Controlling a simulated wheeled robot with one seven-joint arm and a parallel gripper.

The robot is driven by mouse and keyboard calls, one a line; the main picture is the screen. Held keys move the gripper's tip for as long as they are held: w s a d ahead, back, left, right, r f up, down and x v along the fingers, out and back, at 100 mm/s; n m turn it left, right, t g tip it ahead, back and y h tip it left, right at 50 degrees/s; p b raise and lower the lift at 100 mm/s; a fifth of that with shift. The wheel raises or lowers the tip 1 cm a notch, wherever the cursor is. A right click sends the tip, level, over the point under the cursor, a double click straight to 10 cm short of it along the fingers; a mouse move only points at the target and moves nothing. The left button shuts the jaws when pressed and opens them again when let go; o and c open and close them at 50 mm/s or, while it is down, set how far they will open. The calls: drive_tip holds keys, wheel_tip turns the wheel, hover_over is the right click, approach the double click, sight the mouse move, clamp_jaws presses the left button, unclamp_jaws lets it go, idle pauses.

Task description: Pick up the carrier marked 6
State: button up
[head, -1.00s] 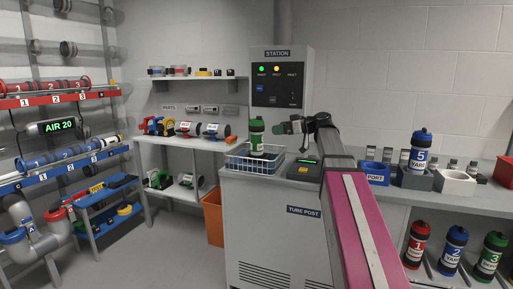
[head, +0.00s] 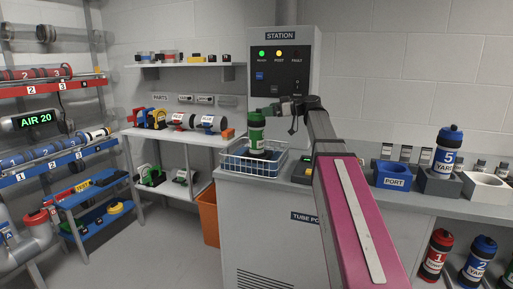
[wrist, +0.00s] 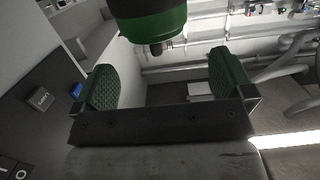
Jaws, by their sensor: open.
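A green carrier with a black cap and a white label (head: 256,133) stands upright in a wire basket (head: 236,162) on the station counter. Its number cannot be read here. My gripper (head: 268,111) is at the upper right of this carrier, close to its top; the head view does not show whether they touch. In the wrist view my gripper (wrist: 163,75) is open, with its two green pads apart and nothing between them. The green and black end of the carrier (wrist: 150,25) shows at the top, beyond the pads.
The station panel (head: 280,70) stands behind the basket. To the right are a blue PORT block (head: 392,175), a blue carrier marked 5 (head: 447,152) in a grey holder and a white block (head: 487,187). An orange bin (head: 208,217) stands below left.

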sight(257, 110)
drive_tip(key=x, duration=0.6)
drive_tip(key=shift+w+a, duration=0.2)
drive_tip(key=shift+w, duration=0.15)
drive_tip(key=c, duration=1.2)
drive_tip(key=shift+o, duration=0.2)
drive_tip(key=shift+r, duration=0.1)
